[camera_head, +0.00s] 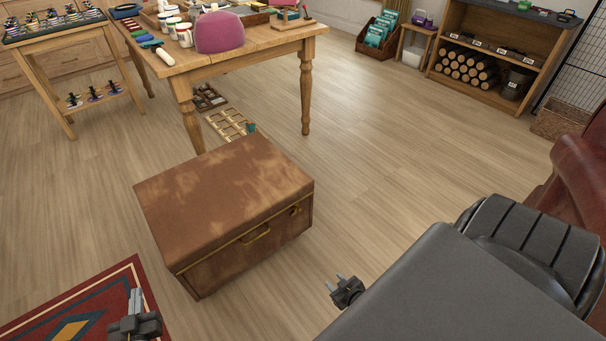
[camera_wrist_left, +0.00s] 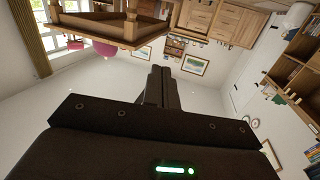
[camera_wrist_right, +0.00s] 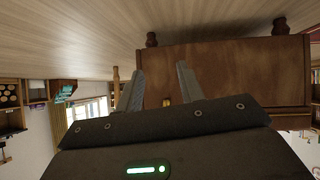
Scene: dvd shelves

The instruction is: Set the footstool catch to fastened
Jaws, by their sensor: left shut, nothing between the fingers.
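The footstool (camera_head: 215,190) is a brown box with a worn leather top, standing on the floor in the head view. A brass handle (camera_head: 256,235) is on its front face. A small dark and brass catch (camera_head: 295,211) sits near the right end of that face; its setting is too small to tell. My right gripper (camera_head: 337,283) is open and empty, right of the footstool and apart from it. The right wrist view shows the footstool (camera_wrist_right: 240,75) upside down, with a brass piece between the finger lines. My left gripper (camera_head: 136,297) is shut and empty, over the rug.
A wooden table (camera_head: 260,40) with jars and a pink cushion stands behind the footstool. Trays (camera_head: 230,124) lie on the floor beneath it. A patterned rug (camera_head: 100,290) is at lower left. A red-brown leather seat (camera_head: 575,180) is at right.

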